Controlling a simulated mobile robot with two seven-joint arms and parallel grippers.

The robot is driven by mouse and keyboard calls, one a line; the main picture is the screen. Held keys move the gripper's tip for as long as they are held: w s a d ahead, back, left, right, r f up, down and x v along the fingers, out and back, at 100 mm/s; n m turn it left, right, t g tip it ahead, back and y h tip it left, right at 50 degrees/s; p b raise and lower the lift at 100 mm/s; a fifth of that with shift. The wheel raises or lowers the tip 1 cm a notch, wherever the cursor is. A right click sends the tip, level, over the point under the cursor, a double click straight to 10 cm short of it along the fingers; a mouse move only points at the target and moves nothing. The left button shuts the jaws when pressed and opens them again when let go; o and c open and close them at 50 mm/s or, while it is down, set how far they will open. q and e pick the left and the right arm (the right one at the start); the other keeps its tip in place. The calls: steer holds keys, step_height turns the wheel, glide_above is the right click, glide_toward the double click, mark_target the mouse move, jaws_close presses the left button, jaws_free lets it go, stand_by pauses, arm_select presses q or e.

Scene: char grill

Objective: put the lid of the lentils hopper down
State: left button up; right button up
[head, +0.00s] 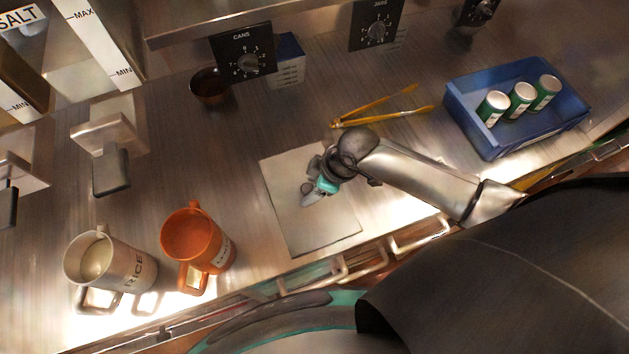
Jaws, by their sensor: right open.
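I see no part labelled as the lentils hopper, and I cannot make out its lid. Part of a hopper marked SALT (22,16) shows at the upper left, with a MAX/MIN gauge strip (100,42) beside it. Below the hoppers, a metal chute with a dark lever (110,172) sticks out over the counter. My right gripper (308,196) is open and empty, above a flat grey board (330,232) on the counter. My left gripper is not in view.
Yellow tongs (372,116), a dark bowl (210,88) and a blue crate (487,143) holding three green cans (521,97) are on the counter. The counter between bowl and board is clear.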

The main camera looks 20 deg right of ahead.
steer(key=p+v, duration=0.1)
steer(key=v, duration=1.1)
steer(key=shift+p, duration=0.3)
